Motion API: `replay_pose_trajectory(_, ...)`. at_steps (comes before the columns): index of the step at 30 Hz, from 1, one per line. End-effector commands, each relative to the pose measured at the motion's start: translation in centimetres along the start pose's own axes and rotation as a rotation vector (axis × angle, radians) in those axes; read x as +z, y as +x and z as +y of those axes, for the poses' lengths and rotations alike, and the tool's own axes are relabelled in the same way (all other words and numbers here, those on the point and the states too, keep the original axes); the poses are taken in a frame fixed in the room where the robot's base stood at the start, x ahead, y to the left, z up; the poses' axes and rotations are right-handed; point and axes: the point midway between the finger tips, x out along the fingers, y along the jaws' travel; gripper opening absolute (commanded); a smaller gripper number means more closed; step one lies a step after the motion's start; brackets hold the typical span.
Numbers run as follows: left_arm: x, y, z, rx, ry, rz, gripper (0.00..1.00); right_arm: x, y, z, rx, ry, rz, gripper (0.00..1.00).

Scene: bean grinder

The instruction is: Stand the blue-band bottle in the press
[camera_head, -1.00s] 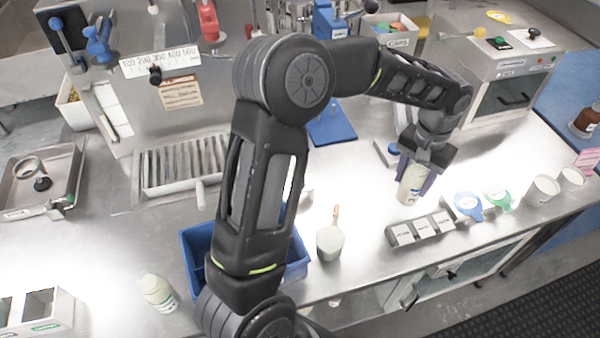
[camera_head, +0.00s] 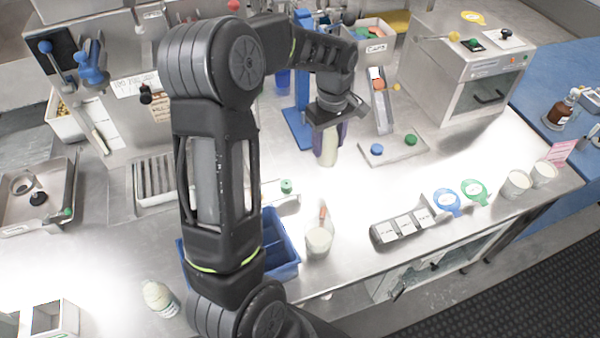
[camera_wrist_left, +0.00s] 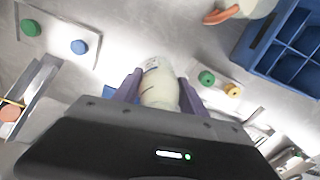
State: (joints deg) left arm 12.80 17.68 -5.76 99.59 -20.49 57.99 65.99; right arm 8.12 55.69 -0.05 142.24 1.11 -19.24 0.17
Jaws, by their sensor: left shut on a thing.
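My left gripper (camera_head: 330,138) is shut on a pale cream bottle (camera_head: 329,152) and holds it roughly upright. A blue stand with a flat base (camera_head: 295,130), which looks like the press, is just left of and behind the bottle. The arm hides part of it. The bottle is in front of the stand, apart from its upright. A second pale bottle (camera_head: 158,296) stands at the front left. My right gripper is not in view.
A plate with blue and green knobs (camera_head: 394,148) lies right of the held bottle.

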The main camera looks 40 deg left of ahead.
Motion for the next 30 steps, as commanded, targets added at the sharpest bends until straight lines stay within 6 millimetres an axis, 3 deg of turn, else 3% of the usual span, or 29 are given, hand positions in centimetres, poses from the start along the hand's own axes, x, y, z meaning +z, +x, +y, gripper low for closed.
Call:
replay_pose_trajectory(4,0.1,3.4,-0.1,-0.004,0.001,-0.002,0.11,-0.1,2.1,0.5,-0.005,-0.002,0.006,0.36)
replay_pose_trajectory(8,0.0,5.4,-0.1,-0.002,0.001,0.0,0.11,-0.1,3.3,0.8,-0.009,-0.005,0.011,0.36)
replay_pose_trajectory(20,0.0,5.8,0.0,-0.001,0.002,0.0,0.11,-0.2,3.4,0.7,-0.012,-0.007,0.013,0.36)
replay_pose_trajectory(27,0.1,9.1,0.0,-0.001,0.002,-0.001,0.11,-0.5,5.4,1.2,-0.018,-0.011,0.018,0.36)
replay_pose_trajectory(30,0.0,9.6,0.0,0.0,0.002,0.0,0.11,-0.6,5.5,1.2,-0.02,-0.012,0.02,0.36)
